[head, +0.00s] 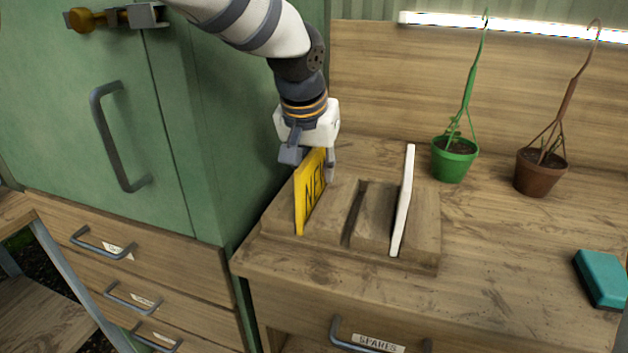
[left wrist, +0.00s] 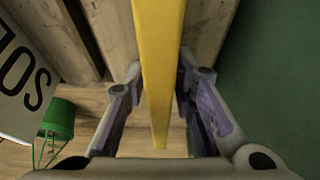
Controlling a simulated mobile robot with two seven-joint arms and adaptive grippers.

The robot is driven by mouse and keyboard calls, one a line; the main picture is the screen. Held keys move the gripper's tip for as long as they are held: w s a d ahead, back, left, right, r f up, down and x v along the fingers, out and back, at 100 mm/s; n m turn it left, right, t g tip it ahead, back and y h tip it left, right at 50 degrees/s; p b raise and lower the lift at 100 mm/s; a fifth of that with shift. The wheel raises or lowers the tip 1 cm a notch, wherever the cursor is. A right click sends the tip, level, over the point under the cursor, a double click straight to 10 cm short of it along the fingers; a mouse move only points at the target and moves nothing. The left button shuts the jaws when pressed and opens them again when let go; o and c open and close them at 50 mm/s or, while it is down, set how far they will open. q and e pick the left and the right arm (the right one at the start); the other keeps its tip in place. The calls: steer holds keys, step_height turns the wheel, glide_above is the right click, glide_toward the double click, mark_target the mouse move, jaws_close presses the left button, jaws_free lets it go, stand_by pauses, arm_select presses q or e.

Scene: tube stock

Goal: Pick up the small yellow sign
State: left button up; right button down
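The small yellow sign (head: 311,190), with dark lettering that starts "NE", stands upright in the left slot of a wooden holder (head: 420,256). My left gripper (head: 311,165) points down over the sign's top edge, one finger on each side. In the left wrist view the yellow sign (left wrist: 160,70) runs edge-on between the fingers of the left gripper (left wrist: 160,90). The fingers are spread wider than the sign, and they do not look closed on it. My right gripper is in neither view.
A green pot (head: 455,160), a brown pot (head: 540,172) and a teal block (head: 601,279) are to the right. A green cabinet (head: 215,120) stands close on the left.

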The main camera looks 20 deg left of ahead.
arm_select(q)
jaws_close()
